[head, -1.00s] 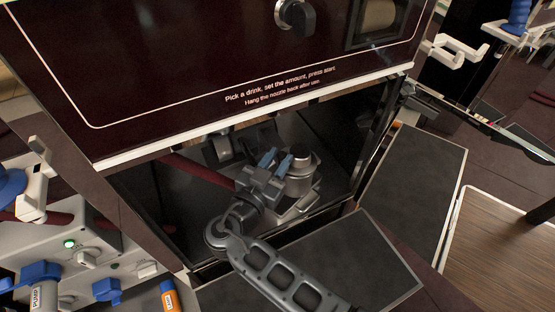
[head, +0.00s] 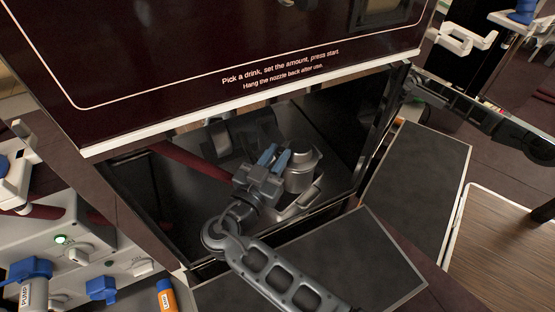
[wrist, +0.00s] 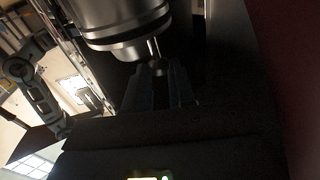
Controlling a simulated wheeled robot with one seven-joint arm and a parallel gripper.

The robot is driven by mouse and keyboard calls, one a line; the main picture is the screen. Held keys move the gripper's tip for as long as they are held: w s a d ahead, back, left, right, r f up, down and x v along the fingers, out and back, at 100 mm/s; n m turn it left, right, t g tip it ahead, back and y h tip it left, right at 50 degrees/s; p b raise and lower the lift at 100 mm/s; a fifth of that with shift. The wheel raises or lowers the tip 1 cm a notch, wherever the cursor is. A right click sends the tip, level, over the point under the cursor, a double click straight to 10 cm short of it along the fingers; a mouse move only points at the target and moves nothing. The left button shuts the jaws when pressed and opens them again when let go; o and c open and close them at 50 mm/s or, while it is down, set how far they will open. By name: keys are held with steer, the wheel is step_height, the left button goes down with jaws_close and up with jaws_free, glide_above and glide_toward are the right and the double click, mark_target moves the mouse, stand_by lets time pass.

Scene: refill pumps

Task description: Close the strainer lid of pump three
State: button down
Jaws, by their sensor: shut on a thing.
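The metal strainer (head: 300,174), a silver cylinder, stands inside the open lower bay of the dark red pump cabinet (head: 240,40). My gripper (head: 273,155), with blue fingertips, reaches into the bay just left of the strainer's top. In the wrist view the strainer (wrist: 125,28) fills the top, with stepped silver rings. The dark fingers of my gripper (wrist: 158,72) are close together on a small round knob (wrist: 157,68) with thin metal pins beside the rings. I cannot tell the lid's exact angle, and the pump number does not show.
The bay's dark door panel (head: 415,185) stands open at the right. A white unit (head: 75,255) with blue levers and a green light is at lower left, by an orange cylinder (head: 167,296). A dark red bar (head: 185,158) crosses the bay behind my gripper.

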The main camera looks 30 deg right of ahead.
steer(key=shift+a+f+h+b, duration=0.15)
steer(key=shift+f+h+b, duration=0.15)
steer(key=shift+f+b, duration=0.6)
steer(key=shift+r+n+b, duration=0.3)
steer(key=c, duration=1.2)
jaws_free()
steer(key=shift+s+a, duration=0.1)
steer(key=shift+a, duration=0.05)
steer(key=v, duration=0.7)
steer(key=shift+s+a+f+p, duration=0.1)
steer(key=shift+s+a+p, duration=0.1)
steer(key=shift+p, duration=0.2)
